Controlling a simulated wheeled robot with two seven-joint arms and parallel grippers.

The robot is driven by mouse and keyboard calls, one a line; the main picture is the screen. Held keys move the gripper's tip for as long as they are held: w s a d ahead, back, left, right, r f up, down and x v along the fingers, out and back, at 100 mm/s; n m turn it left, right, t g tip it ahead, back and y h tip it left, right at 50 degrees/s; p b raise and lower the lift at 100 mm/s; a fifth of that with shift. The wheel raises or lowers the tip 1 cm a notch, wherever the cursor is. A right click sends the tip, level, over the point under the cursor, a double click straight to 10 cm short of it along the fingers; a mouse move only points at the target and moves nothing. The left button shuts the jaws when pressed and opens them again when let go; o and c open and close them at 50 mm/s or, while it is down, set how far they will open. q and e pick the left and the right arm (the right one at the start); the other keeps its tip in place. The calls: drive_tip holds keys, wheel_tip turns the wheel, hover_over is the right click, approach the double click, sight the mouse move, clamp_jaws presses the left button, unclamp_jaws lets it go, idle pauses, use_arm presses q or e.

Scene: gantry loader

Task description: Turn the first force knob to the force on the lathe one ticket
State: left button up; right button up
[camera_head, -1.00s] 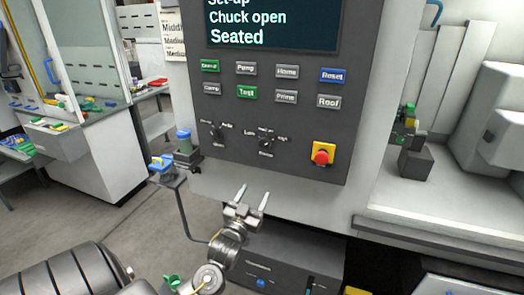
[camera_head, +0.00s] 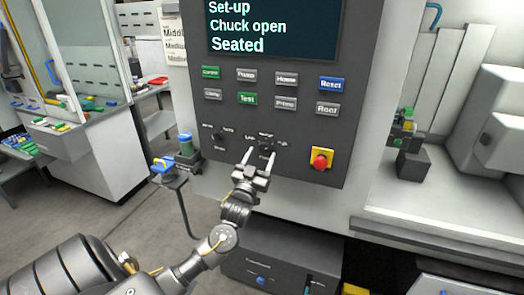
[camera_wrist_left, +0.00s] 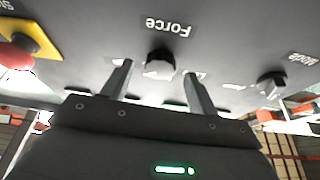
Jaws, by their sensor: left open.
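The dark Force knob (camera_head: 265,143) is on the lower part of the grey control panel. It also shows in the left wrist view (camera_wrist_left: 158,64), under an upside-down "Force" label. My left gripper (camera_head: 259,162) is open, just in front of and below this knob. In the wrist view its two fingers stand either side of the knob, with gaps; I see no contact. White paper tickets (camera_head: 172,35) hang left of the panel; their text, such as "Middl" and "Medium", is partly cut off. My right gripper is not in view.
A Mode knob (camera_wrist_left: 271,84) sits beside the Force knob. A red stop button on a yellow plate (camera_head: 321,159) is to its right. Rows of push buttons lie above, including Test (camera_head: 247,98). The screen (camera_head: 270,32) reads "Set-up, Chuck open, Seated".

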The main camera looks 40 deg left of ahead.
use_arm(q)
drive_tip(key=shift+x, duration=0.75)
drive_tip(key=shift+c, duration=0.5)
drive_tip(key=c, duration=0.9)
drive_tip(key=shift+n, duration=0.5)
drive_tip(key=n+g+y, duration=0.1)
drive_tip(key=n+y, duration=0.1)
drive_tip(key=n, duration=0.1)
drive_tip(key=n+g+y, duration=0.1)
drive_tip(key=n, duration=0.3)
drive_tip(key=shift+d+r+y, duration=0.1)
drive_tip(key=shift+d+y, duration=0.1)
drive_tip(key=shift+y, duration=0.2)
drive_tip(key=n+g+y, duration=0.1)
drive_tip(key=n, duration=0.3)
drive_tip(key=n+g+p, duration=0.1)
drive_tip(key=n+g, duration=0.1)
drive_tip(key=n, duration=0.2)
drive_tip(key=shift+w+d+r+y, duration=0.1)
drive_tip(key=shift+d+r+y, duration=0.05)
drive_tip(key=shift+y, duration=0.25)
drive_tip(key=shift+n, duration=0.3)
